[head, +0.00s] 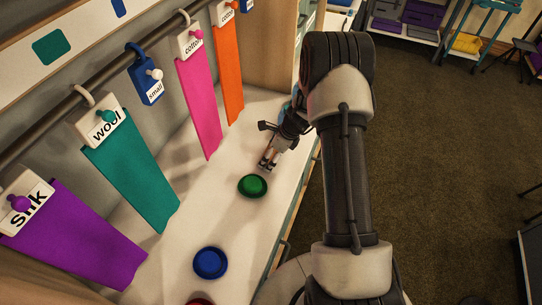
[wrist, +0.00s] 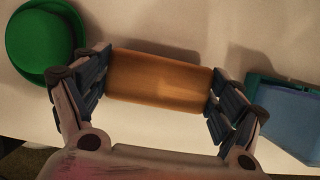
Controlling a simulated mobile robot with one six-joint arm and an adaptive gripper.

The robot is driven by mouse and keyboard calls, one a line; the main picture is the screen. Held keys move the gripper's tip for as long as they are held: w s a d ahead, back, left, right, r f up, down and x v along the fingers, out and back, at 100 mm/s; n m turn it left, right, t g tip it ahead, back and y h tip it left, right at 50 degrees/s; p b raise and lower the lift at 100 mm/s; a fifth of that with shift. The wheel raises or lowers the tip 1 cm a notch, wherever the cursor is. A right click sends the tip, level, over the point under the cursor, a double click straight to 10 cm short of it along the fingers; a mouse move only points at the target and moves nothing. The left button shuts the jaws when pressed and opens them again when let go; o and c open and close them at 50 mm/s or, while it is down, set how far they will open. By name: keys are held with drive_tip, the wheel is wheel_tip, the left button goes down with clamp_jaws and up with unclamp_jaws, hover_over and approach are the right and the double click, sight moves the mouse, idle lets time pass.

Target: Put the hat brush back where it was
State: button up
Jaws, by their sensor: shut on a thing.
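The hat brush, as I take it, is the brown wooden block (wrist: 160,80) in the middle of the wrist view. My gripper (wrist: 160,88) is shut on it, with one finger at each end. Its underside and any bristles are hidden, and I cannot tell whether it touches the white counter. In the head view my gripper (head: 269,160) is low over the counter, just beyond the green hat (head: 252,186). The brush cannot be made out clearly there. The green hat also shows at the upper left of the wrist view (wrist: 40,42).
The white counter (head: 222,215) also holds a blue hat (head: 210,262) and part of a red one at the bottom edge. A blue object (wrist: 290,115) lies right of my gripper in the wrist view. Coloured cloths with tags, such as teal (head: 135,170), hang from a rail behind.

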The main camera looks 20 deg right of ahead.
drive_tip(key=o, duration=0.9)
drive_tip(key=shift+f, duration=0.15)
drive_tip(key=shift+c, duration=0.2)
